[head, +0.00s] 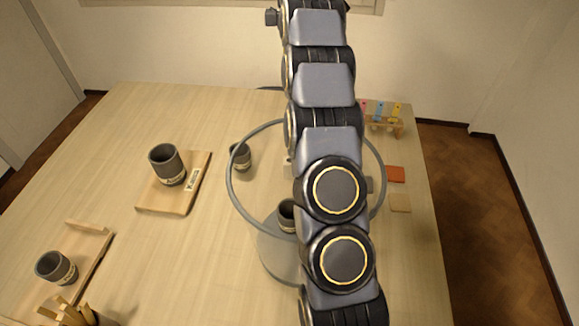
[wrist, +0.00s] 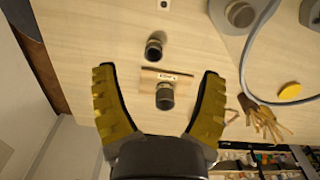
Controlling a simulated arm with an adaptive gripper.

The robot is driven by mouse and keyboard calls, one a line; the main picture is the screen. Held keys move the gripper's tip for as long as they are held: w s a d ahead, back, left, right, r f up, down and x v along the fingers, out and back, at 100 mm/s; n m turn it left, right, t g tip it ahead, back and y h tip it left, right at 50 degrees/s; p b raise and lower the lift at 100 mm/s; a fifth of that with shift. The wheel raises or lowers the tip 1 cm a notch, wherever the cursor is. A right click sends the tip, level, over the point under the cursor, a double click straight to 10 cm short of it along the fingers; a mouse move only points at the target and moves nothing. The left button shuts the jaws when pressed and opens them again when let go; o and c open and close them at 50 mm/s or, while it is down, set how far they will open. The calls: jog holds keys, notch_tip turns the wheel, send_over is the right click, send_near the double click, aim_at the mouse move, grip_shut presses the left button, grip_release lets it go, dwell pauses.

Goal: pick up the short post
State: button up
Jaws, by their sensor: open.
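A small pale block (head: 288,169), which looks like the short post, stands on the table beside my arm, partly hidden by it. In the head view the gripper is out of sight.
A dark cup (head: 167,165) stands on a wooden board (head: 158,203); another dark cup (head: 240,156) is near the block. A large grey ring (head: 231,190) rises over a round grey base (head: 275,262). Coloured tiles (head: 396,174) lie at right. The back-left table is clear.

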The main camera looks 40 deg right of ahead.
notch_tip(320, 180, down, 29)
jog(key=shift+s+a+r, duration=0.1)
jog(key=shift+r, duration=0.1)
jog(key=f, duration=0.5)
jog(key=shift+s+a+f, duration=0.25)
jog(key=shift+f, duration=0.1)
jog(key=c, duration=1.2)
